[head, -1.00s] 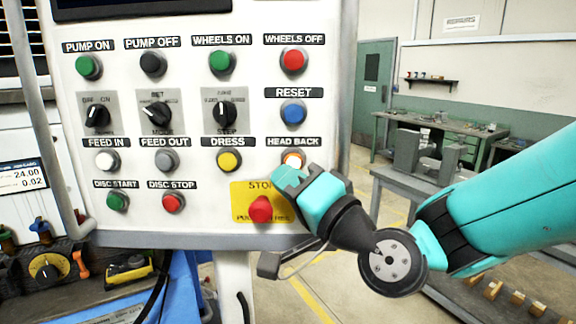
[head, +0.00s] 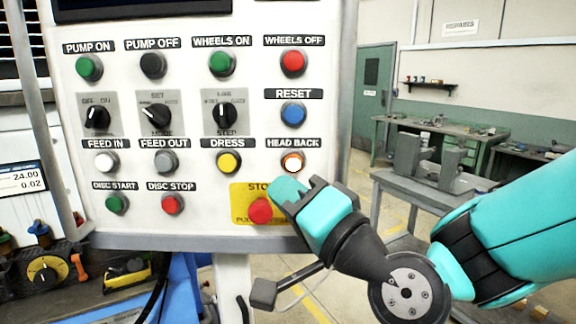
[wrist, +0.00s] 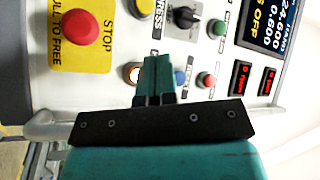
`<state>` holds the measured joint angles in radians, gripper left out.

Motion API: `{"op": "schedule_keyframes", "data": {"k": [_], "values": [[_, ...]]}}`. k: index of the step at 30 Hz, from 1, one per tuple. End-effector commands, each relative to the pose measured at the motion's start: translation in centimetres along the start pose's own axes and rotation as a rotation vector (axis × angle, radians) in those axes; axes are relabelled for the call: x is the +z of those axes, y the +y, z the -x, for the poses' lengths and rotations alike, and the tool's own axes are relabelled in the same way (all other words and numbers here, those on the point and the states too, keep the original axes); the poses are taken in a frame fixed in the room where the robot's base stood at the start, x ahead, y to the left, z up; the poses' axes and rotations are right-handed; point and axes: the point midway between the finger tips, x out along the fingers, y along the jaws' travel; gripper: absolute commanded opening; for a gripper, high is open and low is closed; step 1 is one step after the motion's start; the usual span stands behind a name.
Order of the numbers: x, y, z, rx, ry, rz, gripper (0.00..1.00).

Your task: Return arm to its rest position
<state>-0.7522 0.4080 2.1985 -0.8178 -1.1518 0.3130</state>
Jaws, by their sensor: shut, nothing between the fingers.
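My gripper (head: 284,188) is shut and empty in front of the control panel (head: 200,240), just right of the red stop button (head: 260,210) and below the head back button (head: 292,162). The head back button shows a bright white centre with an orange rim. In the wrist view my closed fingers (wrist: 158,65) point at the panel and partly cover the lit button (wrist: 133,73). The stop button also shows there (wrist: 82,28) on its yellow plate. I cannot tell the exact gap between fingertips and panel.
A grey table (head: 400,185) with machine parts and a green workbench (head: 430,135) stand behind at right. Blue machinery (head: 185,285) is at lower left.

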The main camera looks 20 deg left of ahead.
Motion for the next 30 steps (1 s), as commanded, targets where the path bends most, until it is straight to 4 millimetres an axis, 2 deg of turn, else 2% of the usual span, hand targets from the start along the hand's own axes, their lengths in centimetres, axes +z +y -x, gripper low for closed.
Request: {"op": "schedule_keyframes", "data": {"k": [8,11,14,17,20,24,27,30], "values": [[-0.1,0.1,0.2,0.009,-0.014,0.012,0.0],[-0.1,0.7,1.2,0.051,-0.08,0.062,0.0],[0.0,2.0,3.5,0.138,-0.209,0.15,0.0],[0.1,4.0,7.3,0.263,-0.376,0.247,0.0],[0.4,5.9,12.1,0.4,-0.55,0.322,0.0],[0.9,8.1,20.2,0.6,-0.792,0.375,0.0],[1.4,8.9,25.7,0.724,-0.945,0.373,0.0],[1.9,9.0,30.0,0.815,-1.063,0.351,0.0]]}}
